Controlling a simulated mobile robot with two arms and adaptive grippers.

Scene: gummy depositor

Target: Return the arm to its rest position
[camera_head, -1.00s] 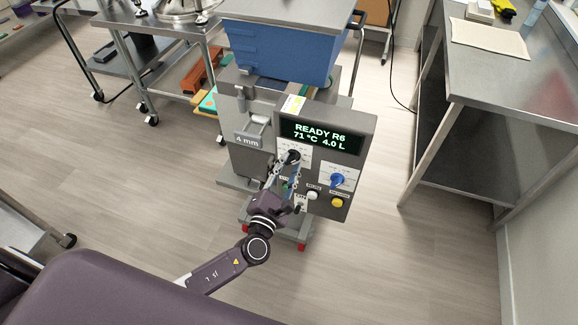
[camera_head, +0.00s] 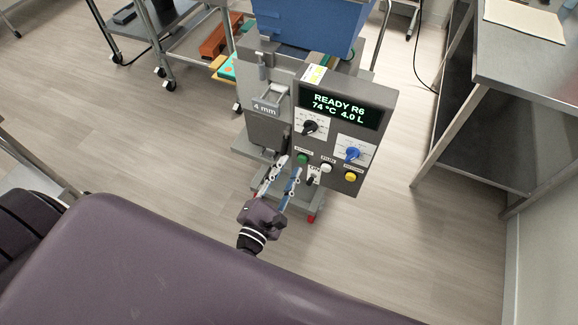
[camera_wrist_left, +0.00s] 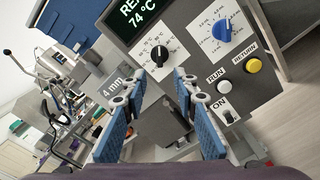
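My left gripper (camera_head: 280,176) is in front of the depositor's control panel (camera_head: 361,101), below its black knob. Its two fingers are apart with nothing between them. In the left wrist view the open fingers (camera_wrist_left: 157,88) show blue pads, and the black knob (camera_wrist_left: 159,55) is ahead of them, apart from the fingers. The panel's display reads READY R6, 74 °C, 4.0 L. My left forearm is mostly hidden behind my own body at the bottom of the head view. My right gripper is not in view.
The depositor's blue hopper (camera_head: 306,22) rises behind the panel. A steel table (camera_head: 525,62) stands at the right, and a cart (camera_head: 190,48) with coloured items at the upper left. The blue knob (camera_head: 352,154) and several buttons are close to the gripper.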

